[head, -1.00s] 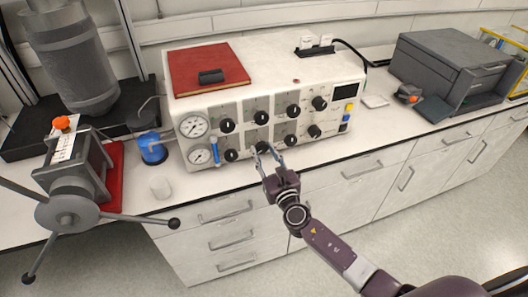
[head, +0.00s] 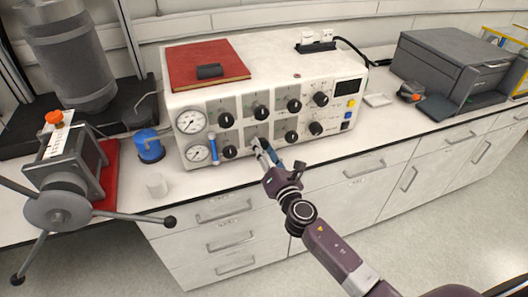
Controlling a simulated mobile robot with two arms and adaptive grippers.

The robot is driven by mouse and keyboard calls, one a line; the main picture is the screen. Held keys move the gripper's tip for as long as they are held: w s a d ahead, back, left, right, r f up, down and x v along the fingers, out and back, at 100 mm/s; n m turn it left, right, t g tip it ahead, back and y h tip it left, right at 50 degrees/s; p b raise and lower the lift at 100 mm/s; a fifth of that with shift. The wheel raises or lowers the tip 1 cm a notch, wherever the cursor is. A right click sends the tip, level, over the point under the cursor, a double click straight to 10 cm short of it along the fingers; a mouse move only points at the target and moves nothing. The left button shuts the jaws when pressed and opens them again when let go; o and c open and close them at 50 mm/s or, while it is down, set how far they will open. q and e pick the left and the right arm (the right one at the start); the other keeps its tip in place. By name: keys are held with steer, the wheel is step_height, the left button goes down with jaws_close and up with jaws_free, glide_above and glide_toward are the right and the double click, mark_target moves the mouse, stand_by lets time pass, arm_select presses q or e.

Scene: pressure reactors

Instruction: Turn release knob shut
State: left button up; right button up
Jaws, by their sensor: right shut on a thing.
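The white control box (head: 275,85) stands on the bench with two rows of black knobs and two round gauges (head: 191,121) at its left end. My right gripper (head: 261,147) reaches up to the lower row and is shut on the second lower knob from the left. The fingers and wrist hide most of that knob, so its pointer cannot be read. Beside it are the left lower knob (head: 229,152) and the third lower knob (head: 291,137). The gripper looks rolled, with its fingers close together. My left gripper is out of view.
A red book (head: 207,62) lies on the box. A dark grey device (head: 450,65) is at right. The bench front is mostly clear.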

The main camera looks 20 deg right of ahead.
steer(key=m+b, duration=0.1)
steer(key=m, duration=0.3)
steer(key=shift+f+m, duration=0.15)
steer(key=shift+m, duration=0.25)
steer(key=m, duration=0.3)
steer(key=shift+m+b, duration=0.3)
steer(key=shift+b, duration=0.1)
steer(key=m, duration=0.3)
steer(key=shift+m, duration=2.2)
steer(key=o, duration=1.1)
steer(key=shift+o, duration=0.3)
